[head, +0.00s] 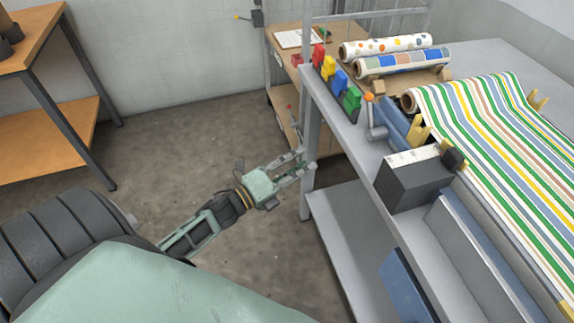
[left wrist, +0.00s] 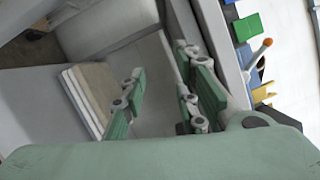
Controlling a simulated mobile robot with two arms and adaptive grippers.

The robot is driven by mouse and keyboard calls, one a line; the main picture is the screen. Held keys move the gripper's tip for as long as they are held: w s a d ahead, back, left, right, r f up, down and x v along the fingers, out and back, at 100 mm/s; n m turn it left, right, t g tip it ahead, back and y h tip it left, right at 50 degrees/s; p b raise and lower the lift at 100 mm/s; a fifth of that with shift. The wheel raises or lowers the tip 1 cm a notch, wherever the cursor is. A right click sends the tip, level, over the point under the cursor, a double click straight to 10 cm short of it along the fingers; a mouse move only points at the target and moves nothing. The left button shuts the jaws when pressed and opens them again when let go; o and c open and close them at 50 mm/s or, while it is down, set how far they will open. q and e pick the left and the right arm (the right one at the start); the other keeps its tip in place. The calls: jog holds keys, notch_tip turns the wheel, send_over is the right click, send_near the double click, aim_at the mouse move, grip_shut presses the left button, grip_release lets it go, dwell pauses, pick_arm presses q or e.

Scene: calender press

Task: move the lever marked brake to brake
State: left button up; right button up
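No brake marking is readable in either view. A lever with an orange knob (head: 369,98) and a grey arm stands on the machine's near edge; an orange-tipped lever also shows at right in the left wrist view (left wrist: 266,43). A small red-tipped lever (head: 290,107) stands farther back, by the frame post. My left gripper (head: 303,162) is beside the machine's front post, below and left of the orange-knobbed lever and apart from it. Its fingers are spread and empty in the left wrist view (left wrist: 165,95). My right gripper is not in view.
Red, yellow, blue and green blocks (head: 338,79) line the machine's edge. A grey post (head: 311,130) and lower shelf (head: 350,235) are close to my left gripper. Striped fabric (head: 490,130) covers the machine. A wooden shelf (head: 45,130) stands left; the floor between is clear.

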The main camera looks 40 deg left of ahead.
pick_arm(q)
notch_tip(320, 180, down, 12)
jog(key=s+a+n+g+y, duration=0.2)
jog(key=n+y, duration=0.1)
jog(key=n, duration=0.3)
jog(key=shift+s+a+y, duration=0.15)
jog(key=shift+s+y, duration=0.1)
jog(key=shift+y, duration=0.15)
